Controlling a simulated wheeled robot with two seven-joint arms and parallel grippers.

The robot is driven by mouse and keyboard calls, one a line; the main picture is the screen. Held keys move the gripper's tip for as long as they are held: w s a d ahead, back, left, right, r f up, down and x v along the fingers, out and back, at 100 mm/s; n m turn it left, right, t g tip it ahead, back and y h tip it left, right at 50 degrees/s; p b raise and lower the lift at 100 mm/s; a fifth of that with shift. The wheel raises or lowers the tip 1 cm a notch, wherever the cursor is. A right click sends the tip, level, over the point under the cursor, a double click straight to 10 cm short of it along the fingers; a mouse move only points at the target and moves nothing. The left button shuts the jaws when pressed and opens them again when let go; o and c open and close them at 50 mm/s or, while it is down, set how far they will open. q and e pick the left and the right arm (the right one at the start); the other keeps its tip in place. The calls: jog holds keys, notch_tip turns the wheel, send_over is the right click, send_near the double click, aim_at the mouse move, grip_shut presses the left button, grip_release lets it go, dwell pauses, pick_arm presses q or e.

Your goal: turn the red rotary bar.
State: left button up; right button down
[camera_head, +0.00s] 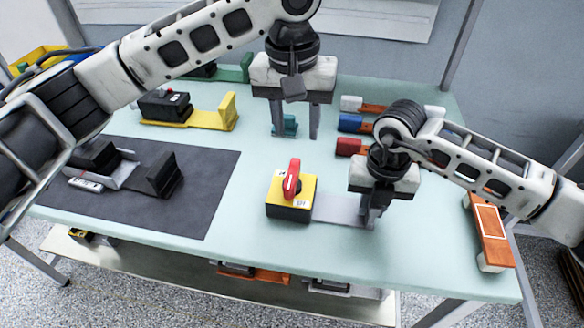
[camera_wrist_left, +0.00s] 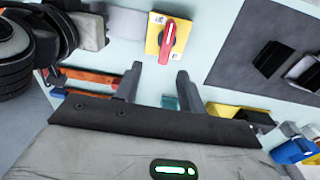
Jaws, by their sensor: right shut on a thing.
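The red rotary bar (camera_head: 291,180) sits on top of a box with a yellow top and black sides (camera_head: 288,211). In the head view the bar points roughly away from me. In the left wrist view the bar (camera_wrist_left: 168,41) lies beyond the fingertips. My left gripper (camera_head: 295,136) is open above the table, behind the box and apart from the bar; its fingers (camera_wrist_left: 157,82) hold nothing. My right gripper (camera_head: 371,222) is shut at the right end of the grey plate (camera_head: 340,209) that extends from the box. Its fingers partly hide the gripped end.
A small teal object (camera_head: 289,123) lies on the table behind the left fingers. A dark mat (camera_head: 200,205) with a black device is at left; a yellow-based device (camera_head: 185,118) stands behind it. Blue and red pieces (camera_head: 350,146) lie at right. Table in front of the box is clear.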

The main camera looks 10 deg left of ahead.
aim_at(292, 173)
pick_arm(q)
jog(key=shift+y, duration=0.3)
jog(key=f, duration=1.1)
jog(key=shift+s+a, duration=0.15)
jog(key=shift+a, duration=0.2)
grip_shut()
